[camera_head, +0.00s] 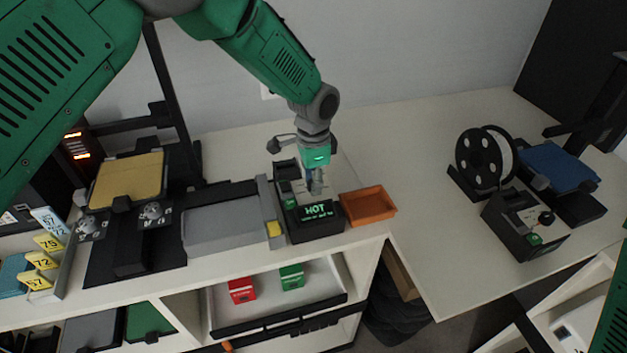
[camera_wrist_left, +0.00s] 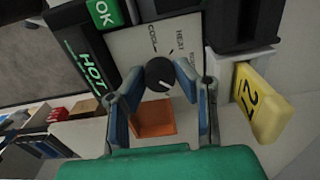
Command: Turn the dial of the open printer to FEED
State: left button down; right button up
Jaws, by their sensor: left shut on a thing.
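The control box (camera_head: 316,228) of the left printer has a screen reading HOT, and in the wrist view it shows the screen (camera_wrist_left: 88,68) and a green OK button (camera_wrist_left: 104,13). Its black round dial (camera_wrist_left: 160,73) sits on a pale panel marked COOL and HEAT; another label is too blurred to read. My left gripper (camera_head: 314,188) comes down over the panel from above. In the wrist view its fingers (camera_wrist_left: 164,95) stand on either side of the dial and are shut on it. The dial is hidden in the head view. My right gripper is not in view.
An orange tray (camera_head: 368,205) stands right of the box. A grey block (camera_head: 222,222) and the yellow printer bed (camera_head: 128,180) lie left. A second printer with a blue bed (camera_head: 556,165), a black spool (camera_head: 484,158) and its own control box (camera_head: 518,228) stand right.

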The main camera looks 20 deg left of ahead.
pick_arm(q)
jog(key=shift+w+r, duration=0.25)
jog(key=shift+w, duration=0.05)
jog(key=c, duration=1.5)
grip_release()
jog(key=shift+o, duration=1.2)
jog(key=shift+d, duration=0.1)
jog(key=shift+f, duration=0.2)
jog(key=shift+s, duration=0.1)
jog(key=shift+r, duration=0.25)
notch_tip(320, 180, up, 11)
jog(key=shift+r, duration=0.2)
